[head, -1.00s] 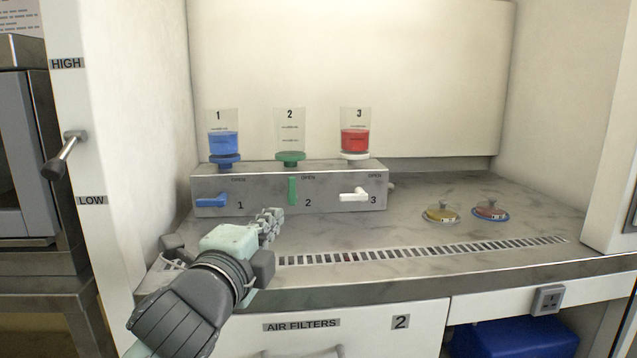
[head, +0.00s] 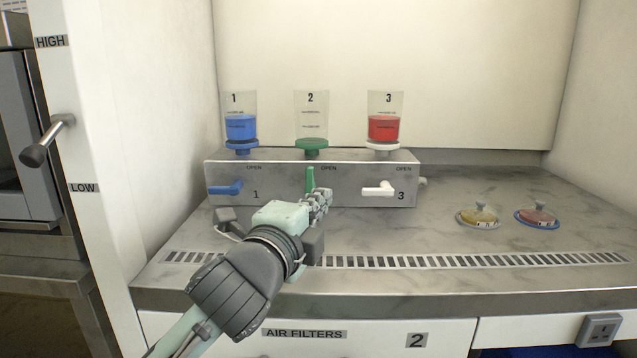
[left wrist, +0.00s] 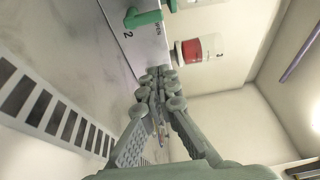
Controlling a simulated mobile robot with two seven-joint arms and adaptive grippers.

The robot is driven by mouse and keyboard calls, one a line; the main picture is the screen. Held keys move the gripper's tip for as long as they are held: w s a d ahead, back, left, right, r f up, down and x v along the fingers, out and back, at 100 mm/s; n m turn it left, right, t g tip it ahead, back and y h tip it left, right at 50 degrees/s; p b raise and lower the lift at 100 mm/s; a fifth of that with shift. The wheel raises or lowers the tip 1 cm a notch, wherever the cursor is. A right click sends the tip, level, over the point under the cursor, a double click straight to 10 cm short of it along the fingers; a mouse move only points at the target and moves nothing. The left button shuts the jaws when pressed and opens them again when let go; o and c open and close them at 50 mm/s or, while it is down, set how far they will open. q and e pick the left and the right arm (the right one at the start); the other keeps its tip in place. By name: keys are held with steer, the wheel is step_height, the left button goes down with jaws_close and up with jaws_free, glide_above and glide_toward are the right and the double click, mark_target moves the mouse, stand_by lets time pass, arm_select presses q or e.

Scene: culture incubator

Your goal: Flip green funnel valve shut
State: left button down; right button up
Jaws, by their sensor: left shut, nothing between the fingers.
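The green valve handle (head: 310,180) stands upright on the front of the grey metal manifold (head: 280,193), under the empty funnel 2 (head: 311,118) with its green base. My left gripper (head: 322,200) is shut and empty, just in front of the manifold. It covers the handle's lower part in the head view; whether it touches cannot be told. In the left wrist view the green handle (left wrist: 149,18) shows at the top, beyond and apart from the closed fingertips (left wrist: 162,75). My right gripper is not in view.
The blue handle (head: 225,188) and white handle (head: 379,189) lie horizontal on either side. Funnel 1 (head: 240,128) holds blue liquid, funnel 3 (head: 384,128) red. Two dishes (head: 479,216) (head: 537,217) sit at right. A slotted vent (head: 430,261) runs along the front.

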mark_target(310, 180)
arm_select(q)
steer(key=x, duration=1)
steer(key=shift+w+d, duration=0.15)
steer(key=a, duration=0.3)
steer(key=shift+a, duration=0.6)
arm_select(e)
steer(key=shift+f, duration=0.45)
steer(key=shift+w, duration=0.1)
